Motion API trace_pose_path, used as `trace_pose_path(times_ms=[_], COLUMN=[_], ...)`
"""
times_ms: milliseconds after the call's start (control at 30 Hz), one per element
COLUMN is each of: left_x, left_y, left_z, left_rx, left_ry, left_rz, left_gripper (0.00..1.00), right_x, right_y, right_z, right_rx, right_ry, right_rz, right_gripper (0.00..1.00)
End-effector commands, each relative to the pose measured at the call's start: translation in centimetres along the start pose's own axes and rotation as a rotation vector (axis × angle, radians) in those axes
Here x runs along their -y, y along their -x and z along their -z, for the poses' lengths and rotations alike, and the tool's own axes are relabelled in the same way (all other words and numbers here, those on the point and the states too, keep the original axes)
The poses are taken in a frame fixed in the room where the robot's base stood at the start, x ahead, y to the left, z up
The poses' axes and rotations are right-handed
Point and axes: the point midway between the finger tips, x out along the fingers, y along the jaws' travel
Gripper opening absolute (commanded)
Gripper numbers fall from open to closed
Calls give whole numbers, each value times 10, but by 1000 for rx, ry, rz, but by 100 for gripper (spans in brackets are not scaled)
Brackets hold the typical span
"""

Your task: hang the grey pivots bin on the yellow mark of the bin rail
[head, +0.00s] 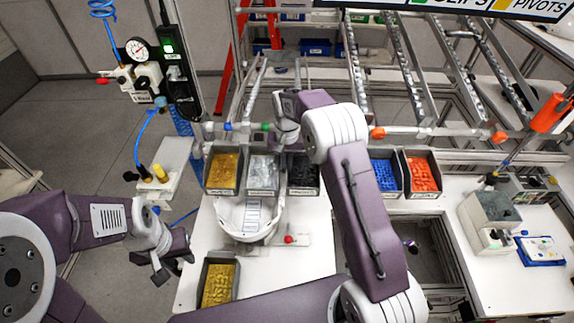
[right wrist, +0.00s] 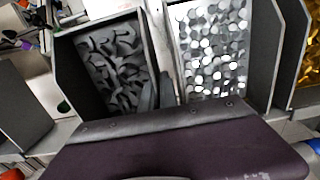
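Several grey bins hang in a row on the bin rail. The one with dark grey parts (head: 303,173) hangs left of my right forearm; it also shows in the right wrist view (right wrist: 72,68). My right gripper (right wrist: 158,92) has its fingers close together at the wall between this bin and the bin of silver discs (right wrist: 178,60). I cannot tell whether they grip the wall. Another grey bin, with brass-yellow parts (head: 203,292), stands on the white table. My left gripper (head: 168,262) is open and empty, left of the table. I see no clear yellow mark on the rail; labels are unreadable.
A brass-yellow parts bin (head: 222,188) hangs at the row's left end; blue (head: 385,192) and red (head: 422,192) parts bins hang right. A white helmet shell (head: 235,222) lies below the row.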

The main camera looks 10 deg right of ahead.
Motion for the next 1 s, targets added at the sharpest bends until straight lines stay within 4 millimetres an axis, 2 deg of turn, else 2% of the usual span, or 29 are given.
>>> trace_pose_path(times_ms=[33, 100, 133, 367, 467, 633, 800, 1000], left_x=[0, 0, 0, 0, 0, 0, 0, 0], left_y=[0, 0, 0, 0, -6, -20, -23, -23], left_z=[0, 0, 0, 0, -1, -2, -2, -2], left_rx=[0, 0, 0, 0, 0, 0, 0, 0], left_ry=[0, 0, 0, 0, 0, 0, 0, 0], left_rz=[0, 0, 0, 0, 0, 0, 0, 0], left_gripper=[36, 36, 36, 36, 36, 36, 36, 36], right_x=[0, 0, 0, 0, 0, 0, 0, -1], right_y=[0, 0, 0, 0, 7, 43, 78, 91], right_z=[0, 0, 0, 0, 1, 1, 1, 0], right_rx=[0, 0, -1, 0, -4, -6, -4, -1], right_ry=[0, 0, 0, 0, 0, 0, 0, 0], right_rz=[0, 0, 0, 0, 2, 3, 2, 1], right_gripper=[6, 26, 29, 29, 29, 29, 29, 29])
